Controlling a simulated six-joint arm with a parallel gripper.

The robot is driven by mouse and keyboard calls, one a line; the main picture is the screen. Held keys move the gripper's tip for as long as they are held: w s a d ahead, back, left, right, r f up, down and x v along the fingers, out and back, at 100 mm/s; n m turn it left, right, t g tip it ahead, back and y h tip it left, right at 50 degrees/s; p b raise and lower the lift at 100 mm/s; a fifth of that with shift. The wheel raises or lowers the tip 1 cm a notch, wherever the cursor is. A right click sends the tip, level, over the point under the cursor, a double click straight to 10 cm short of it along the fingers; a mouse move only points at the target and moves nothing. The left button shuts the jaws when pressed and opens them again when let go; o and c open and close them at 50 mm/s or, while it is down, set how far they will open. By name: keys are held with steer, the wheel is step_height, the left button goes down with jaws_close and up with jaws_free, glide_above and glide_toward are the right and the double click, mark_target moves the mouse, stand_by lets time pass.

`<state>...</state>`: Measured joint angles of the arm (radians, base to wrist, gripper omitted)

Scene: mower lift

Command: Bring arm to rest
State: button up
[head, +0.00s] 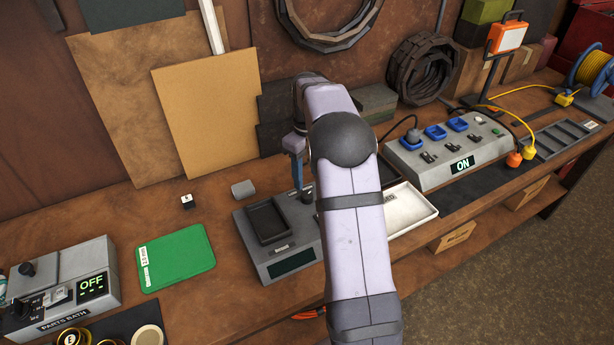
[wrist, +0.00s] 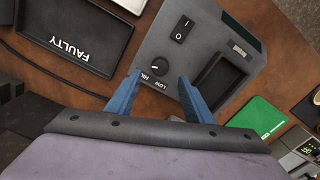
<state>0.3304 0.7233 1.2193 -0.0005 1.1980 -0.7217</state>
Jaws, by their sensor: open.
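My gripper (wrist: 158,98) shows in the wrist view with its two blue fingers apart and nothing between them. It points down over a grey device with a dark recessed tray, a black knob (wrist: 160,67) marked LOW and HI, and a rocker switch (wrist: 182,28). Whether the fingertips touch the device is not clear. In the head view the grey device (head: 292,268) stands on the bench, and my arm hides its right part. One blue finger of my gripper shows beside my arm there; the rest is mostly hidden.
A green mat (head: 178,258) and a parts bath box (head: 75,285) reading OFF lie left. A white tray (head: 408,208) and a power strip box (head: 450,150) reading ON stand right. A black tray marked FAULTY (wrist: 80,35) is near the device. Boards lean on the wall behind.

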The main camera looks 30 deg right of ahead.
stand_by(0.3)
steer(key=shift+s+a, duration=0.15)
steer(key=shift+a, duration=0.15)
steer(key=s+a+f+m, duration=0.1)
steer(key=s+a+m, duration=0.1)
steer(key=s+a, duration=0.85)
steer(key=s+a+f+m, duration=0.2)
steer(key=s+a, duration=0.4)
steer(key=s, duration=1)
steer(key=s+d+f+n+g+h+b, duration=0.15)
steer(key=s+d+f+b, duration=0.3)
steer(key=f+b, duration=0.95)
steer(key=s+d+f+n+g+h+b, duration=0.1)
steer(key=s+d+f+n+b, duration=0.35)
steer(key=f+b, duration=0.95)
steer(key=s+d+f+n+g+h+b, duration=0.15)
steer(key=d+f+b, duration=0.45)
steer(key=f+b, duration=0.8)
steer(key=w+a+f+m+t+y+b, duration=0.4)
steer(key=w+a+f+m+b, duration=0.4)
steer(key=a+f+b, duration=0.5)
steer(key=shift+w+a+f, duration=0.15)
steer(key=shift+w+a, duration=0.8)
steer(key=shift+w, duration=0.2)
